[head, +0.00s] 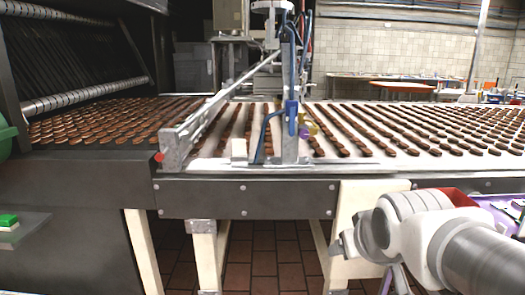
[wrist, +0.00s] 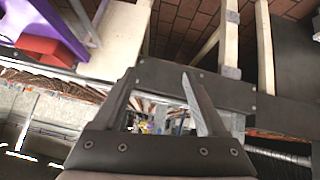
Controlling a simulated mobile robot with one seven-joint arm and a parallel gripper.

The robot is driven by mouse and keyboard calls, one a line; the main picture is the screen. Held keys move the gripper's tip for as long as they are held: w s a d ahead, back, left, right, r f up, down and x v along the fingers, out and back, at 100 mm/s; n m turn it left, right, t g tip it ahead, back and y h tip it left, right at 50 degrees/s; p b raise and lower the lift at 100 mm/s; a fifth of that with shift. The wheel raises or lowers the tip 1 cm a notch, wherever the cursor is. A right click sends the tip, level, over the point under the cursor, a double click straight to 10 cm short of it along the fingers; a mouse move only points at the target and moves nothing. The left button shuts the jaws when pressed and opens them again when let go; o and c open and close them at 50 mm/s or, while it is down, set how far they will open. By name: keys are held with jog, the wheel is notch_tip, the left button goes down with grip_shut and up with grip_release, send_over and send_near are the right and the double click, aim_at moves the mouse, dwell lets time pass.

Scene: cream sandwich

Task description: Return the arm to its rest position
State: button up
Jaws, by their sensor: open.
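My arm reaches in from the lower right of the head view. My gripper (head: 345,243) is at its end, in front of the conveyor's near leg and below the belt's edge. The wrist view shows my gripper (wrist: 159,76) with its two dark fingers spread apart and nothing between them. The fingers point toward the conveyor's dark side rail (wrist: 240,92), and that view appears upside down. No object is held.
The conveyor (head: 255,200) carries rows of brown biscuits and runs across the scene. A metal frame with blue parts (head: 289,120) stands over it. A red container (head: 460,197) and a purple surface (head: 490,203) lie close behind my arm. Tiled floor (head: 262,262) shows underneath.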

jog(key=s+a+m+g+p, duration=0.1)
jog(key=s+a+g+p, duration=0.15)
jog(key=s, duration=0.95)
notch_tip(320, 180, up, 17)
jog(key=p, duration=1.7)
jog(key=shift+w+d+r+g+y+p, duration=0.2)
jog(key=shift+d+g+y+p, duration=0.1)
jog(key=shift+g+y+p, duration=0.1)
